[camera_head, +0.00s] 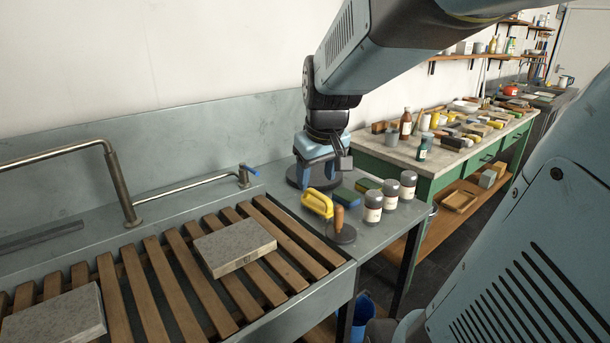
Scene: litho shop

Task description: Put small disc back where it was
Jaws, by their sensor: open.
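A small dark disc (345,236) with an upright wooden handle lies flat on the grey metal counter (375,232), close to the slatted rack's right end. A larger dark disc (293,177) lies farther back on the same counter. My gripper (318,182) points down over the larger disc, behind the small disc and apart from it. Its jaws are open. The gripper hides part of the larger disc, and I cannot tell whether the jaws touch it.
A stone slab (235,247) rests on the wooden slats (182,276). A cluttered workbench (440,158) stands beyond.

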